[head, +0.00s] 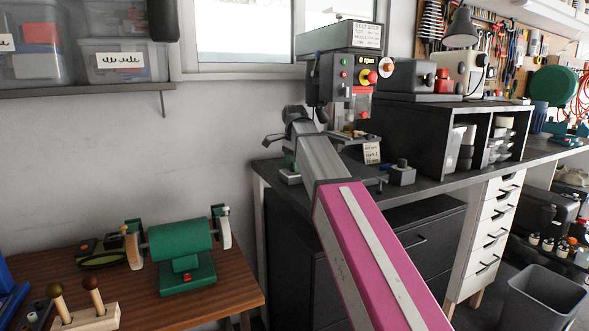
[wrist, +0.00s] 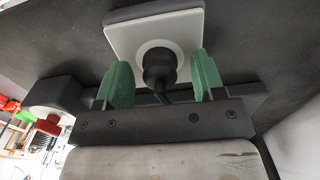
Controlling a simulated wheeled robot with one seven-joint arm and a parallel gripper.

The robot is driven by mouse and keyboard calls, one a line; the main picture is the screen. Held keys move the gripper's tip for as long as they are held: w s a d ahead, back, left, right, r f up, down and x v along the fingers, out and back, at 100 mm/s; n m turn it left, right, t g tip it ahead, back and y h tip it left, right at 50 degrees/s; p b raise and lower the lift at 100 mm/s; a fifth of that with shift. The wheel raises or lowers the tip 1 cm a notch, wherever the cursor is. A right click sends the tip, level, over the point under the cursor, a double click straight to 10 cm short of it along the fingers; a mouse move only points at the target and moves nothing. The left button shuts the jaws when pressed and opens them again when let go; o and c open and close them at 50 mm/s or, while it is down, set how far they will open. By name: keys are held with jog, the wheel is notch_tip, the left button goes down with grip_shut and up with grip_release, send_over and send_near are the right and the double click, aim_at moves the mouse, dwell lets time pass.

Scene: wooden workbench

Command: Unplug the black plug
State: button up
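In the wrist view the black plug (wrist: 160,70) is seated in the round recess of a white square socket plate (wrist: 122,36) on a dark surface. A black cord runs down from the plug behind my gripper's body. My gripper (wrist: 164,82) is open, with one green fingertip on each side of the plug in the picture. A gap shows between the plug and each fingertip. I cannot tell how deep the fingers reach around it. In the head view the plug and socket cannot be made out, and my arm covers part of the bench.
A dark bench (head: 437,188) carries a belt-step machine (head: 341,82) and a black shelf unit (head: 440,125). A wooden table (head: 225,286) with a green bench grinder (head: 181,240) stands at left. In the wrist view a dark box with a red part (wrist: 50,122) lies left of my gripper.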

grip_shut()
jog(key=shift+r, duration=0.2)
jog(key=shift+r, duration=2.85)
